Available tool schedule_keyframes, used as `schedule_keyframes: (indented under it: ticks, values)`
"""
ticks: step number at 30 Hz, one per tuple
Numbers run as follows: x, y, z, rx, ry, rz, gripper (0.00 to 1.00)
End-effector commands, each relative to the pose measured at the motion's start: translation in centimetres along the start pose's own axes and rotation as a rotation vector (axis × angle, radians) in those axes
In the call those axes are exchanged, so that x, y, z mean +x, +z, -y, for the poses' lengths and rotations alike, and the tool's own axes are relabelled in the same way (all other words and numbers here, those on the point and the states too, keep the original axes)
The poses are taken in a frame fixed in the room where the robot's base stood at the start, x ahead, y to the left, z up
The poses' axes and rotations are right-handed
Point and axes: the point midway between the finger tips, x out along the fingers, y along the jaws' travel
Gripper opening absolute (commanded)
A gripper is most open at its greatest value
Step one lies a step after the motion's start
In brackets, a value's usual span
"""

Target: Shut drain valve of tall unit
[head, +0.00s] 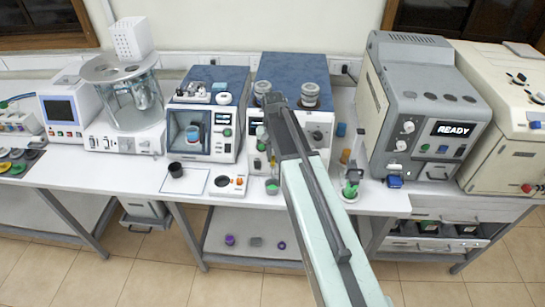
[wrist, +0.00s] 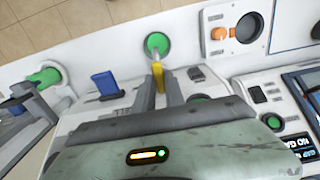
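The tall unit (head: 293,72) stands in the middle of the bench, with a blue top and two capped cylinders; my arm crosses in front of it. My gripper (wrist: 160,88) is at the unit's front, pointing down. In the wrist view a yellow lever (wrist: 158,74), which looks like the drain valve's handle, sits between its close-set fingers. They look shut on it, though the contact is partly hidden. A cup with green contents (wrist: 157,44) is just beyond the lever; it also shows below the unit's front in the head view (head: 272,187).
A blue lever (wrist: 105,85) stands beside my gripper in the wrist view. Another green-filled vessel (head: 350,190) is on the bench to the right, near the grey READY unit (head: 420,110). A small panel with an orange part (head: 239,181) lies left of the cup.

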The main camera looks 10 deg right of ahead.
Motion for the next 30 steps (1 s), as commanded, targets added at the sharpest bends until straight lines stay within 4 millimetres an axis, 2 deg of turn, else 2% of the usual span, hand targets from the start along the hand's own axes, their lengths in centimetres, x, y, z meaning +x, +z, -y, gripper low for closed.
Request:
schedule_keyframes:
  ticks: [11,30]
  values:
    - [-0.01,-0.04,0.07,0.072,-0.006,0.0,0.0]
    - [-0.01,-0.06,0.04,0.634,-0.007,0.003,0.0]
